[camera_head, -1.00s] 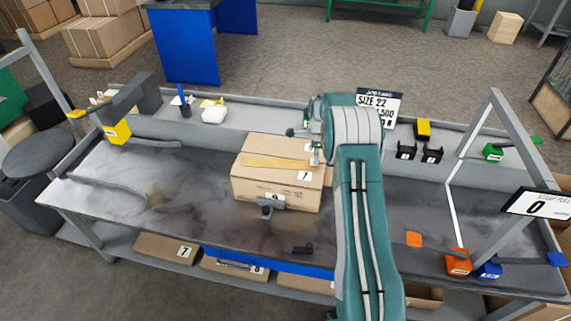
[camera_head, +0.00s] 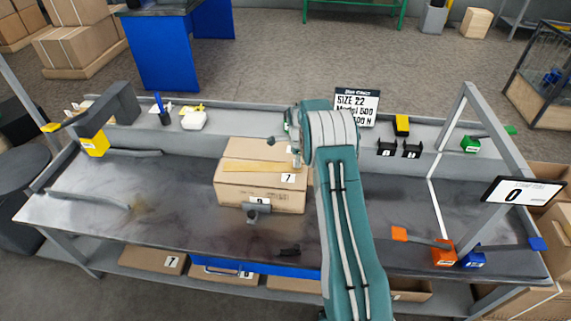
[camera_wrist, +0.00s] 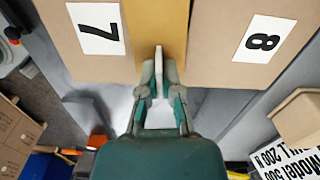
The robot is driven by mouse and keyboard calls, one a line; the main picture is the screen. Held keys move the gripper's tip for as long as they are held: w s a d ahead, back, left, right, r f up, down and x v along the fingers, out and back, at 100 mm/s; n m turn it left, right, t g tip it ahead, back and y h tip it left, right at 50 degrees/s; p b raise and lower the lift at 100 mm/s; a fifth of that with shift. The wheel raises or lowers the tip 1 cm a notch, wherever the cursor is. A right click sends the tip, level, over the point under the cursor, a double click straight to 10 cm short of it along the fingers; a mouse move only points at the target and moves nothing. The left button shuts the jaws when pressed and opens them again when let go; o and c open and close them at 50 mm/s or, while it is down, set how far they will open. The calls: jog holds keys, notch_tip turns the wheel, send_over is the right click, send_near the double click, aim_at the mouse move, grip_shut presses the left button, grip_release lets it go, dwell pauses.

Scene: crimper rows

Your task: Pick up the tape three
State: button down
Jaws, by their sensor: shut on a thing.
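A cardboard box (camera_head: 240,192) stands on the workbench, with a tan tape strip (camera_head: 262,167) running along its top. In the wrist view the tape strip (camera_wrist: 160,15) lies between the labels 7 (camera_wrist: 97,28) and 8 (camera_wrist: 265,38). No number three shows on the strip. My gripper (camera_head: 297,158) is at the right end of the box top. In the wrist view my gripper (camera_wrist: 158,65) is shut at the near end of the strip. The jaws cover the part they hold, and I cannot tell whether the strip is lifted off the cardboard.
Yellow (camera_head: 95,143), orange (camera_head: 443,252) and blue (camera_head: 474,256) blocks stand toward the sides. A grey frame (camera_head: 505,140) rises at right. The left bench surface is mostly clear.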

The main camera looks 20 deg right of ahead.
notch_tip(320, 180, up, 3)
jog(key=s+a+r, duration=0.4)
jog(key=s+r, duration=0.6)
jog(key=s, duration=0.3)
jog(key=shift+s, duration=0.2)
notch_tip(320, 180, up, 9)
dwell(2.3)
